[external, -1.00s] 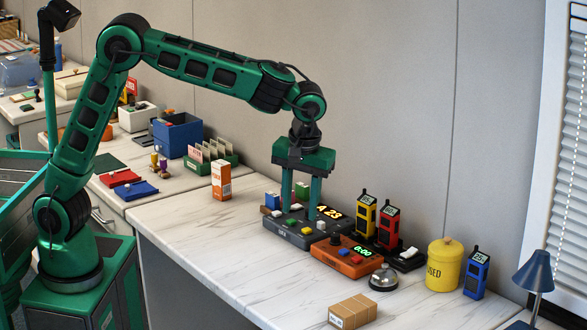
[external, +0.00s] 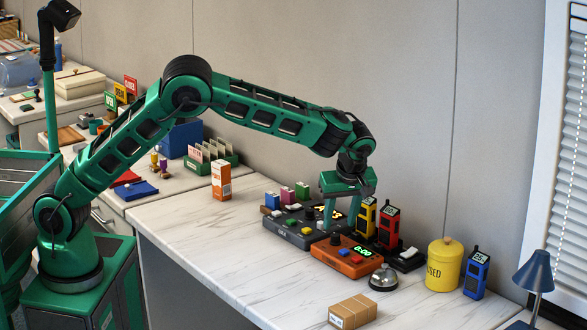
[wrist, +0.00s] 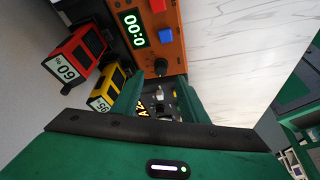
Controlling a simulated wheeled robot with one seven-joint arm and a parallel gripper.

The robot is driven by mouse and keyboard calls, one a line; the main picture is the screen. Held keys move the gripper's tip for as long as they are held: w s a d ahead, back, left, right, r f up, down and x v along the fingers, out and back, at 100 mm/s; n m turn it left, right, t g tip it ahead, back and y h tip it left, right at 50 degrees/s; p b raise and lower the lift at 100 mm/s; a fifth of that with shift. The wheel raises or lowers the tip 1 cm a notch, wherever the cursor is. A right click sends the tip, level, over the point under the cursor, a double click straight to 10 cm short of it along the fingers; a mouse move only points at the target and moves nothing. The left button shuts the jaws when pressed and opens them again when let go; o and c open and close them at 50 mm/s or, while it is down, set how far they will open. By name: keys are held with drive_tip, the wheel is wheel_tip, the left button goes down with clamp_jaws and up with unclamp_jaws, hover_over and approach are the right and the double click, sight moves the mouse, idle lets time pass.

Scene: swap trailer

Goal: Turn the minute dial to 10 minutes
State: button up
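The orange timer box (external: 350,262) stands on the marble-topped counter with a green-lit display that appears to read 0:00 in the wrist view (wrist: 133,28). Its black dial (external: 336,239) is at the box's left end in the external view. In the wrist view the dial (wrist: 161,67) appears just past my fingertips, roughly between them. My gripper (external: 340,224) points down above the left end of the box, near the black console. Its two green fingers are apart with nothing held between them, as the wrist view also shows (wrist: 160,82). I cannot tell the dial's exact setting.
A dark console (external: 290,232) with coloured buttons adjoins the timer's left side. Yellow (external: 366,217) and red (external: 389,224) handheld units stand behind it. A silver bell (external: 383,277) is close at the right. The counter in front is mostly clear except for a cardboard box (external: 353,311).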

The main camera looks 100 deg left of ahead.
sight(336, 235)
drive_tip(key=shift+x, duration=2.6)
drive_tip(key=shift+c, duration=0.6)
clamp_jaws()
